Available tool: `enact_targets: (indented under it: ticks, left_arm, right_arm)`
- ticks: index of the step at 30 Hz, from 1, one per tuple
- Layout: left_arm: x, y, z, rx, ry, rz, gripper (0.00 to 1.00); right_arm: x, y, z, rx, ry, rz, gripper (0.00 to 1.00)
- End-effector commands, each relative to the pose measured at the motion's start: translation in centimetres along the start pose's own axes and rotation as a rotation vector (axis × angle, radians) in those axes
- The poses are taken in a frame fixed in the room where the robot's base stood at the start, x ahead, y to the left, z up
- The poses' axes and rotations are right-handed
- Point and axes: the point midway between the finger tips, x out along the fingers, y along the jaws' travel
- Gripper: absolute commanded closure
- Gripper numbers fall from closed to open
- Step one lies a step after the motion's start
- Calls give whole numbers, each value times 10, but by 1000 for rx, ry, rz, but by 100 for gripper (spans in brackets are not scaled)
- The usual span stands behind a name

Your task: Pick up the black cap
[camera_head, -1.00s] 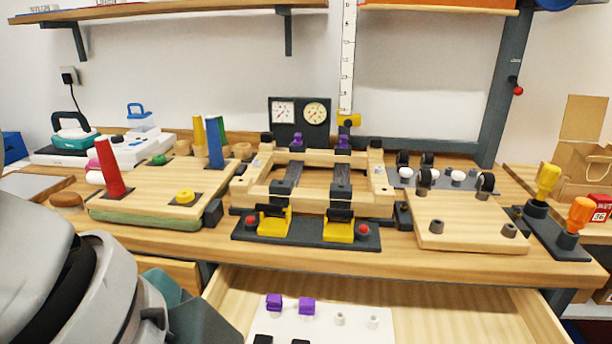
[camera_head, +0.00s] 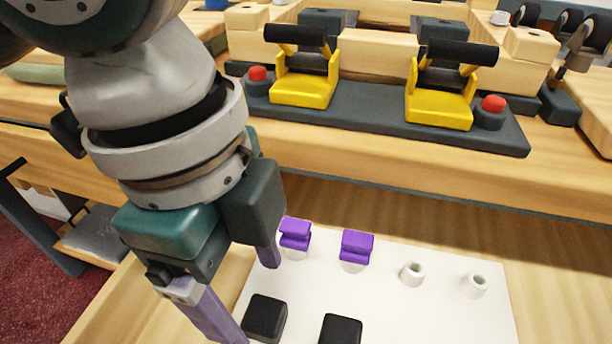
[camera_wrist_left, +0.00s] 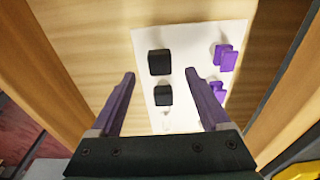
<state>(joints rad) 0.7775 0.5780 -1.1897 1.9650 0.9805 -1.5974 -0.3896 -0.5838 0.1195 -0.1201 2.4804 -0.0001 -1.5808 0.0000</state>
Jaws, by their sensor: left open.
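Two black caps lie on a white board (camera_head: 400,290) in the open drawer. The left one (camera_head: 264,318) and the right one (camera_head: 340,331) are at the bottom of the head view. In the left wrist view they are the upper cap (camera_wrist_left: 160,62) and the lower cap (camera_wrist_left: 163,95). My left gripper (camera_head: 256,300) is open and empty, pointing down beside the left cap. In the wrist view both caps show between the lines of its fingers (camera_wrist_left: 161,75); height above them is hard to tell. My right gripper is out of view.
Two purple clips (camera_head: 295,235) (camera_head: 357,248) and two white sockets (camera_head: 412,272) (camera_head: 475,284) are on the board. The bench edge (camera_head: 420,178) overhangs the drawer at the back. Yellow clamps (camera_head: 303,89) (camera_head: 440,105) stand on the bench.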

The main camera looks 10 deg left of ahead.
Motion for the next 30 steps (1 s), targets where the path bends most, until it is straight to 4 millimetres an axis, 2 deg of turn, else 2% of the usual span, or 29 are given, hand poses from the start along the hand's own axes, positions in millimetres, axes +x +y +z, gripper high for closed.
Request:
enact_targets:
  ticks: [12, 19, 30]
  left_arm:
    - [55, 2, 0, 0, 0, -1, 20]
    - [54, 2, 0, 1, 0, -3, 21]
    - [54, 2, 0, 0, 0, -3, 63]
  right_arm:
    - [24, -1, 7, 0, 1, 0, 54]
    - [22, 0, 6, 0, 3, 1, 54]
    - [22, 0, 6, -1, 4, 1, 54]
